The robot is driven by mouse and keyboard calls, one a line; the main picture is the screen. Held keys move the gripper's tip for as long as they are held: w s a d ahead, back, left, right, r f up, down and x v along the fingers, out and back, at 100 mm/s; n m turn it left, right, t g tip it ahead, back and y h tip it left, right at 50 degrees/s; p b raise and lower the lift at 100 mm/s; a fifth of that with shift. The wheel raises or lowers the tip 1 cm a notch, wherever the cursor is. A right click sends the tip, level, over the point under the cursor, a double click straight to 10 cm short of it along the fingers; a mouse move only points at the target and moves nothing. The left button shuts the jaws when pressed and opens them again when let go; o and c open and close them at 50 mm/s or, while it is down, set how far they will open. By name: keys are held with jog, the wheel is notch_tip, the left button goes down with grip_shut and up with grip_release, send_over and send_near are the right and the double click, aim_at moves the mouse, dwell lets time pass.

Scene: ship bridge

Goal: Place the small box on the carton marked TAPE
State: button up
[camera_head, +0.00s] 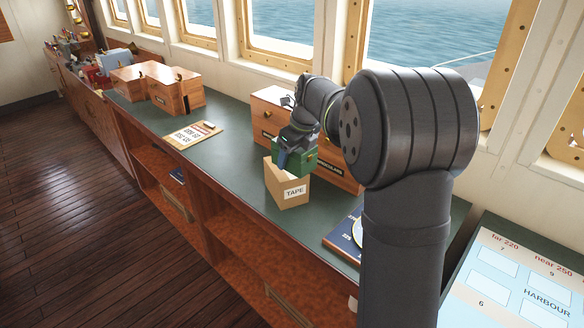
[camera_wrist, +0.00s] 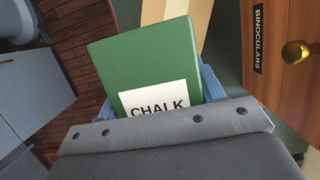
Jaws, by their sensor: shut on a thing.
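A small green box (camera_head: 310,160) is held in my gripper (camera_head: 291,157). In the wrist view the green box (camera_wrist: 145,58) fills the space between the blue fingers and bears a white label reading CHALK. The tan carton marked TAPE (camera_head: 290,196) stands on the green counter top, directly below the green box in the head view. My gripper and the box hide part of the carton's top. I cannot tell whether the box touches the carton or hangs just above it. Part of the tan carton (camera_wrist: 178,10) shows beyond the box in the wrist view.
A wooden drawer unit (camera_head: 268,120) stands close behind, and its BINOCULARS drawer (camera_wrist: 280,70) is beside the box in the wrist view. A clipboard (camera_head: 193,134) lies left on the counter (camera_head: 226,155). A dark blue book or chart (camera_head: 345,238) lies right, partly hidden by my arm.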

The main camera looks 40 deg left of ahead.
aim_at(292, 178)
jog(key=shift+a+f, duration=0.1)
jog(key=shift+f, duration=2)
jog(key=shift+f, duration=0.15)
jog(key=o, duration=1.1)
jog(key=shift+o, duration=0.2)
jog(key=v, duration=1.2)
